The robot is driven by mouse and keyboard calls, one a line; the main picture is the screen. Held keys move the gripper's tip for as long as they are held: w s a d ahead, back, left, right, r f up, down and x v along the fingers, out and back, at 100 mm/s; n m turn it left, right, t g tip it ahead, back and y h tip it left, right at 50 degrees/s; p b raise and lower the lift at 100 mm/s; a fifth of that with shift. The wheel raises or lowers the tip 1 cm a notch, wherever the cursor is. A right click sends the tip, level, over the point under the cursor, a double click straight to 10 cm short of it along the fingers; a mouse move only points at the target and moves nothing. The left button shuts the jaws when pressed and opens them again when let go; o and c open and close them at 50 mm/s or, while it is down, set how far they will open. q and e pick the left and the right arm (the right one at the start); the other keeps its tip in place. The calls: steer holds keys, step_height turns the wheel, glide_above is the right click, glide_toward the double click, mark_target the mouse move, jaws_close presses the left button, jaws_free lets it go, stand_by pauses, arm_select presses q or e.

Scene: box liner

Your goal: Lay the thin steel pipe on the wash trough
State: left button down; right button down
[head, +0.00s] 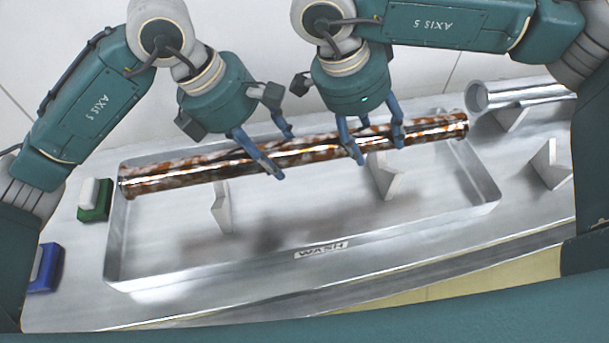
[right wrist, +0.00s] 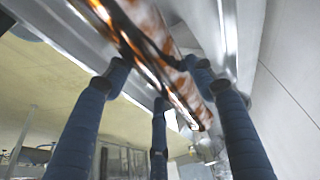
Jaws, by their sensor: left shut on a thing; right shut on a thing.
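The thin steel pipe (head: 190,168), shiny with rusty brown stains, lies across both my grippers in the head view. It is above the wash trough (head: 200,268), a long shallow metal tray labelled WASH. The pipe tilts in the picture, its right end higher. My left gripper (head: 278,152) is shut around its middle. My right gripper (head: 373,140) is shut around it further right; the right wrist view shows the pipe (right wrist: 185,100) between its fingers. Two pale notched supports (head: 222,210) (head: 387,180) stand in the trough beneath the pipe. I cannot tell whether the pipe touches them.
A green and white block (head: 95,200) and a blue one (head: 46,268) lie at the left. The bench's front strip is clear.

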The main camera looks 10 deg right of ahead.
mark_target(242, 148)
arm_select(q)
steer(key=shift+d, duration=0.1)
arm_select(e)
steer(key=shift+f, duration=0.1)
